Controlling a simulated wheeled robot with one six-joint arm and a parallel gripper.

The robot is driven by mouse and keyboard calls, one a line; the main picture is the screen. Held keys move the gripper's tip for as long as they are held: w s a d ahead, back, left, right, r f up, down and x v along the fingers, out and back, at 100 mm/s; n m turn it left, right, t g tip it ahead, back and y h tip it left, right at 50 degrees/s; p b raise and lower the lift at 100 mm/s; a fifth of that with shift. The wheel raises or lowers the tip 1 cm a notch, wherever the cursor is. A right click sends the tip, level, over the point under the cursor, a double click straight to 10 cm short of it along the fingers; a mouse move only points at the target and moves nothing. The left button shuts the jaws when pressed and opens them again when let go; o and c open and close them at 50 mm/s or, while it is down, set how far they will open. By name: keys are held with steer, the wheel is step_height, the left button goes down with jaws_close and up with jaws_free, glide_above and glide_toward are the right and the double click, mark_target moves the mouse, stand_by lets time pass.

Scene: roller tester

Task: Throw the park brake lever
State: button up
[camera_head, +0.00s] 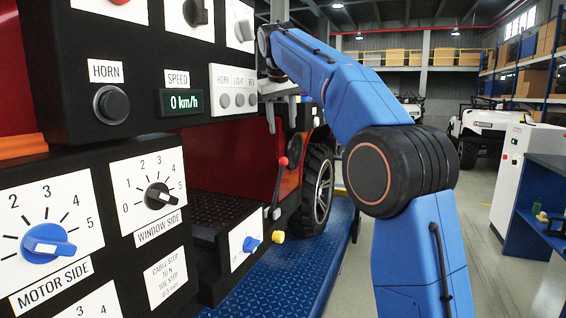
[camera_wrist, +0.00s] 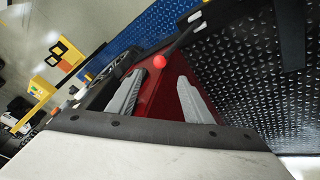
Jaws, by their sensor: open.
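The park brake lever (camera_head: 277,185) has a dark shaft and a red ball knob (camera_head: 283,161). It stands beside the lower panel in the head view. In the wrist view the red knob (camera_wrist: 159,61) lies just beyond the space between my fingertips, with the shaft running to the upper right. My gripper (camera_head: 281,128) points down above the knob in the head view. In the wrist view my gripper (camera_wrist: 160,80) has its two grey fingers apart, with nothing between them. The knob appears clear of both fingers. The lever's base is partly hidden.
The control panel with a motor side knob (camera_head: 48,243) and a window side knob (camera_head: 159,196) fills the left. A vehicle wheel (camera_head: 318,185) stands behind the lever.

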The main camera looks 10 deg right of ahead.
mark_target(284, 158)
steer(key=x, duration=1.7)
steer(key=shift+w+f, duration=0.15)
steer(key=shift+w, duration=0.15)
